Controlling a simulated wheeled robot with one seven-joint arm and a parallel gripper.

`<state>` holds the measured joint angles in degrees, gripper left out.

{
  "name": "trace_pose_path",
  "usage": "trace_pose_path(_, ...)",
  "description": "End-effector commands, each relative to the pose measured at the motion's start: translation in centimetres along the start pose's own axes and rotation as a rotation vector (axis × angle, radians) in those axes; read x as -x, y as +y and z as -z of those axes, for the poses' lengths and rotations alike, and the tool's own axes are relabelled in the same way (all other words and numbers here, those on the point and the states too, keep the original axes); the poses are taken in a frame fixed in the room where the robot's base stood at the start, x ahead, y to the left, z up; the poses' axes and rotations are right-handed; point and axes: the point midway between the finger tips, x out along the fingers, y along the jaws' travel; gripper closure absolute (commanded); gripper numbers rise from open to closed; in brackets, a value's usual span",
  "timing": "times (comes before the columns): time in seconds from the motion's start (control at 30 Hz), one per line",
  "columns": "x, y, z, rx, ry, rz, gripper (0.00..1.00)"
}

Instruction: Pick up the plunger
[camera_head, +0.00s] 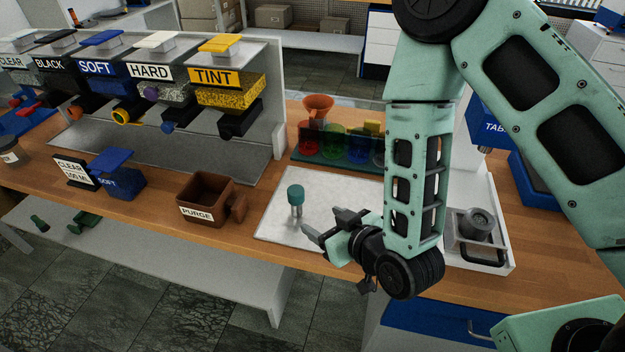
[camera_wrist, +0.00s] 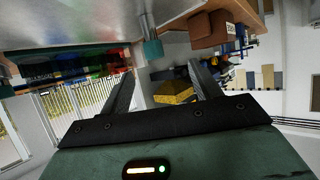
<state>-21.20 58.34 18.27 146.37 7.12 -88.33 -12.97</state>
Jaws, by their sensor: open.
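The plunger (camera_head: 295,197) appears to be the small upright piece with a round teal head on a grey metal stem. It stands on the pale mat (camera_head: 275,222) on the bench. My gripper (camera_head: 321,227) is open and empty, low over the mat, to the right of the plunger and apart from it. In the wrist view the plunger (camera_wrist: 151,42) shows upside down, beyond my gripper (camera_wrist: 163,78) and above the gap between the two fingers in the picture. Nothing is between the fingers.
The brown PURGE box (camera_head: 207,200) stands left of the mat. A dark rack with coloured cups (camera_head: 334,147) is behind it. A white tray with a metal press part (camera_head: 473,228) is right of my arm. Labelled dispensers (camera_head: 222,78) line the back left. The bench's front edge is close.

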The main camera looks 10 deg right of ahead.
Motion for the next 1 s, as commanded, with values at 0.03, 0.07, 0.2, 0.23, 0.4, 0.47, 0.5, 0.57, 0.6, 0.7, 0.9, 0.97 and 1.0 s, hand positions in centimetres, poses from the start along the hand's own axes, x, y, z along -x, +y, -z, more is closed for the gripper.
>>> trace_pose_path(0.03,0.3,0.2,0.1,0.001,0.019,-0.011,0.37)
trace_pose_path(0.07,0.4,0.3,0.2,0.002,0.031,-0.016,0.37)
trace_pose_path(0.2,0.3,0.6,0.1,0.005,0.061,-0.029,0.37)
trace_pose_path(0.23,0.1,0.6,0.0,0.005,0.063,-0.029,0.37)
trace_pose_path(0.4,-1.1,0.6,-0.2,0.004,0.067,-0.03,0.37)
trace_pose_path(0.47,-1.4,0.6,-0.2,0.004,0.067,-0.03,0.37)
trace_pose_path(0.5,-1.7,0.7,-0.2,0.004,0.067,-0.03,0.37)
trace_pose_path(0.57,-2.0,0.7,-0.2,0.005,0.066,-0.03,0.37)
trace_pose_path(0.6,-2.2,0.7,-0.1,0.005,0.067,-0.03,0.37)
trace_pose_path(0.7,-3.1,0.7,-0.1,0.005,0.066,-0.03,0.37)
trace_pose_path(0.9,-4.7,0.7,0.1,0.005,0.066,-0.03,0.37)
trace_pose_path(0.97,-5.5,0.7,0.8,0.002,0.061,-0.03,0.37)
trace_pose_path(1.0,-6.2,0.8,0.8,0.002,0.06,-0.031,0.37)
